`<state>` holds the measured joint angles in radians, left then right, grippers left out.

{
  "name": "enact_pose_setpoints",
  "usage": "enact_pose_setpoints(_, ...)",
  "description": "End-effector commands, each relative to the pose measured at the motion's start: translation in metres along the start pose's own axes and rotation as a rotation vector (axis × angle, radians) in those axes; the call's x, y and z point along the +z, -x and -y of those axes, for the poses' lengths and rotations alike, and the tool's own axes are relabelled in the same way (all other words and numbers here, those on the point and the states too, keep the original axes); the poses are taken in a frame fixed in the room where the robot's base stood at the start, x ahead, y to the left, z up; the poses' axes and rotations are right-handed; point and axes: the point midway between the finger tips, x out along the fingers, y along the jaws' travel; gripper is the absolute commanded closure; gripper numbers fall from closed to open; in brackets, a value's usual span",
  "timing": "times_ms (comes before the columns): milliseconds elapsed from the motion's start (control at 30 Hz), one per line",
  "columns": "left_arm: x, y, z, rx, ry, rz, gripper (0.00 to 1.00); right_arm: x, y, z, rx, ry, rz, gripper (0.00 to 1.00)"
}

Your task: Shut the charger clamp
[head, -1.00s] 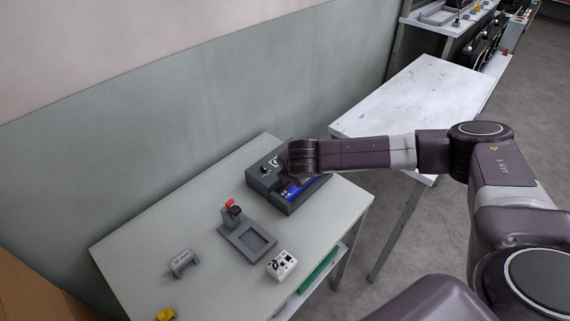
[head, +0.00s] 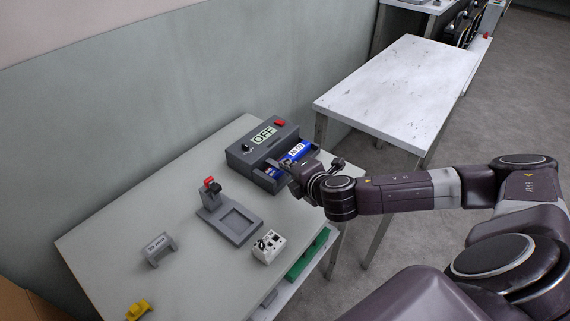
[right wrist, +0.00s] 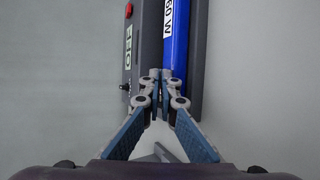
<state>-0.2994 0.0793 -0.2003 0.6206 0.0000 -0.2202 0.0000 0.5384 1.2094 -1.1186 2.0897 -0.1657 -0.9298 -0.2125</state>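The dark grey charger-like box (head: 240,157) stands at the table's back right. It has an "OFF" display, a red part at its far corner and a small black knob. A blue bar (head: 298,152) with a white label lies along its front side. I cannot tell which part is the clamp. My right gripper (head: 292,172) is at the box's front edge. In the right wrist view, its fingertips (right wrist: 160,88) are together beside the blue bar (right wrist: 176,45), with nothing clearly between them. My left gripper is not in view.
A grey fixture (head: 230,226) with an upright red-tipped lever stands on the table (head: 190,265). A white block (head: 268,246), a grey bracket (head: 158,249) and a yellow part (head: 139,309) lie nearby. A white table (head: 395,95) stands behind, across a gap.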

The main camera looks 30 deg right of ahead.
Motion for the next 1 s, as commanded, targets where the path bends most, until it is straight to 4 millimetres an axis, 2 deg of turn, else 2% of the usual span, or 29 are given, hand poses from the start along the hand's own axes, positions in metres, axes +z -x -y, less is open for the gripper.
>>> enact_pose_setpoints(67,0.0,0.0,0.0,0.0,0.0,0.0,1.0,0.001,-0.001,0.004,-0.007,-0.001,0.002,0.97)
enact_pose_setpoints(300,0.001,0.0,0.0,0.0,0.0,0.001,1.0,0.001,-0.001,0.003,-0.005,0.0,0.003,0.71)
enact_pose_setpoints(667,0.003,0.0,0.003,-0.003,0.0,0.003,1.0,0.001,0.002,0.002,-0.004,0.0,0.003,0.7)
enact_pose_setpoints(833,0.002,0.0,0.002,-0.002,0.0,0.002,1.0,0.001,0.021,0.003,-0.004,0.002,0.003,0.7)
enact_pose_setpoints(1000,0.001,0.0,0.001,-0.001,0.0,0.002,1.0,0.001,0.053,0.003,-0.005,0.003,0.003,0.7)
